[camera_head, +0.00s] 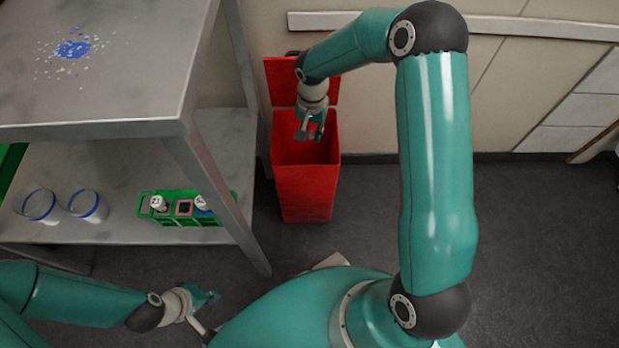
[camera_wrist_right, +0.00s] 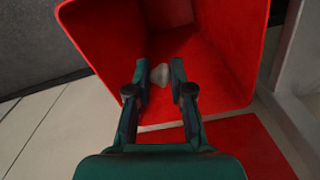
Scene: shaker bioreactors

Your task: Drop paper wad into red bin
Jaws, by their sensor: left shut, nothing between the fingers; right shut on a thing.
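The red bin (camera_head: 304,195) stands on the floor against the wall, its lid (camera_head: 282,82) raised at the back. My right gripper (camera_head: 309,136) points down into the bin's open mouth. In the right wrist view the bin (camera_wrist_right: 238,60) surrounds the fingertips of my right gripper (camera_wrist_right: 160,78), which are shut on a small pale paper wad (camera_wrist_right: 160,73). The wad is over the bin's inside; I cannot make it out clearly in the head view. My left gripper (camera_head: 208,314) is low at the bottom left, shut and empty, away from the bin.
A metal table (camera_head: 120,60) with blue and white specks on top stands at left. Its lower shelf (camera_head: 100,228) holds a green rack (camera_head: 180,221) with vials and two blue-rimmed beakers (camera_head: 87,206). A table leg (camera_head: 215,190) is close to the bin's left. Floor at right is clear.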

